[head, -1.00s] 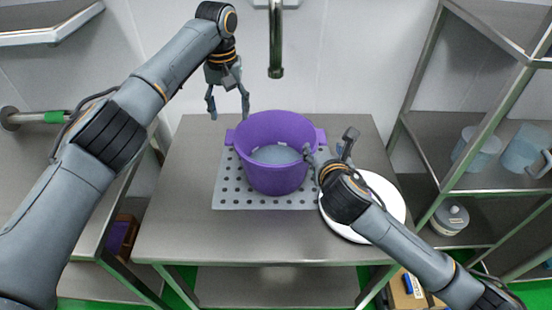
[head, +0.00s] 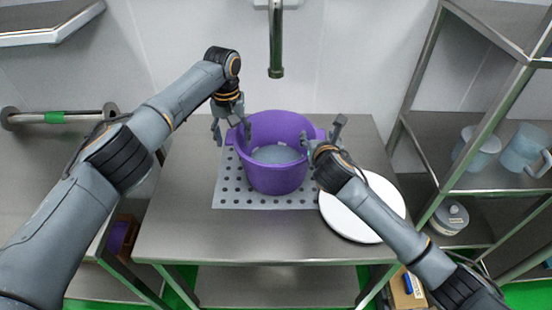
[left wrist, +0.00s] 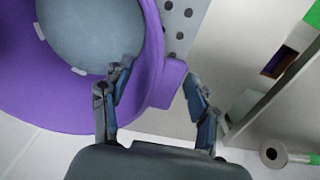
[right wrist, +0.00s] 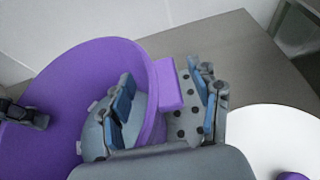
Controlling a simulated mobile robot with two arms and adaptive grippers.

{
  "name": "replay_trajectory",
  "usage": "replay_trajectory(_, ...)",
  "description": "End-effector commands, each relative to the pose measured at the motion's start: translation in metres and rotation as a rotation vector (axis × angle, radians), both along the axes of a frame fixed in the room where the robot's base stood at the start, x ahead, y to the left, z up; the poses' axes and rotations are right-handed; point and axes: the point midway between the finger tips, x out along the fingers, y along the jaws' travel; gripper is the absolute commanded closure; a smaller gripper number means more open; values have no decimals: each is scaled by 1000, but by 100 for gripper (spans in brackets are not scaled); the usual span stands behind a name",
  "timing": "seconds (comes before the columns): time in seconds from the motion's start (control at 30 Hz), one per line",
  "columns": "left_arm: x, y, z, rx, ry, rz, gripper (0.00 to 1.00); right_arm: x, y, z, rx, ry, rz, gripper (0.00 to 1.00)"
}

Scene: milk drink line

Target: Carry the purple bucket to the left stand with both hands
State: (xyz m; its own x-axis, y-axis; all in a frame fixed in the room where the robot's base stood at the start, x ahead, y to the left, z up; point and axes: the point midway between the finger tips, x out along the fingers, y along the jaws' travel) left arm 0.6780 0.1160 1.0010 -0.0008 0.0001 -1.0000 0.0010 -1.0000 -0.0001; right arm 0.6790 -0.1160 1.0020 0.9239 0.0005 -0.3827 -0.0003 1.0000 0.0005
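The purple bucket (head: 275,180) stands upright on a perforated grey mat (head: 232,195) on the metal table, with bluish-grey liquid inside. My left gripper (head: 232,138) is open at its left handle; in the left wrist view the open fingers (left wrist: 160,105) lie either side of the purple handle tab (left wrist: 167,84). My right gripper (head: 322,135) is open at the right handle; in the right wrist view its fingers (right wrist: 168,105) lie either side of the handle tab (right wrist: 168,84), one over the bucket's inside. I cannot tell whether any finger touches the bucket.
A white round plate (head: 375,225) lies right of the mat, under my right arm. A tap (head: 276,45) hangs above and behind the bucket. A metal shelf (head: 425,150) with jugs (head: 525,150) stands at the right. A bare metal surface (head: 40,185) is at the left.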

Motion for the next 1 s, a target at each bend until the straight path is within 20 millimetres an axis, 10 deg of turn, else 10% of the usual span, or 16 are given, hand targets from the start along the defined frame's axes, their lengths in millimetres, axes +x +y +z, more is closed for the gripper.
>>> replay_trajectory(0.3, 0, 0, 0, 1, 0, 1, 100, 0, 0, 0, -1, 1, -1, 100)
replay_trajectory(1.0, 1, 2, 20, 4, -4, 3, 100, 0, -1, 20, -5, -6, 1, 100)
